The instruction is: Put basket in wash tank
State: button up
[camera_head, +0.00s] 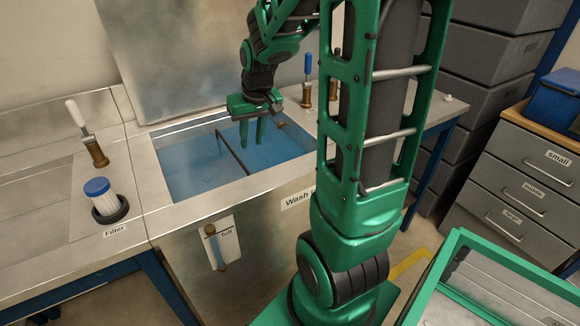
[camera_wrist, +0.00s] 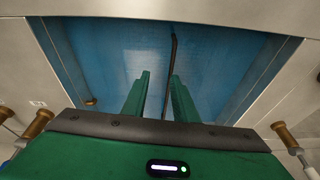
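The wash tank (camera_head: 190,172) is a steel-rimmed opening in the bench, filled with blue; it also fills the wrist view (camera_wrist: 110,55). A thin dark bar (camera_head: 232,153), which looks like the basket's handle, lies inside the tank; the basket's body cannot be made out. The bar also shows in the wrist view (camera_wrist: 173,65), running lengthwise into the gap between my fingers, nearer the right finger. My gripper (camera_head: 252,146) points down over the tank with its two green fingers apart. It also shows in the wrist view (camera_wrist: 160,85), with nothing visibly clamped.
A filter (camera_head: 100,200) with a blue cap stands on the bench left of the tank. Upright handled valves (camera_head: 92,145) flank the tank, and another (camera_head: 214,245) is on its front. Drawers (camera_head: 530,185) and stacked grey crates (camera_head: 490,65) stand at right.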

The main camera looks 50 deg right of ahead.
jog(key=s+r, duration=0.1)
jog(key=s, duration=0.3)
jog(key=s+a+m+g, duration=0.1)
jog(key=s, duration=0.4)
jog(key=s+a+r+g, duration=0.1)
jog(key=s, duration=0.3)
jog(key=shift+s+r, duration=0.25)
jog(key=shift+r, duration=0.05)
jog(key=s+a+m+g, duration=0.1)
jog(key=s+a, duration=0.1)
jog(key=s, duration=0.8)
jog(key=shift+s+a+y, duration=0.15)
jog(key=shift+s+y, duration=0.05)
jog(key=shift+y, duration=0.2)
jog(key=shift+w+f, duration=0.2)
jog(key=shift+w, duration=0.45)
jog(key=shift+s, duration=0.1)
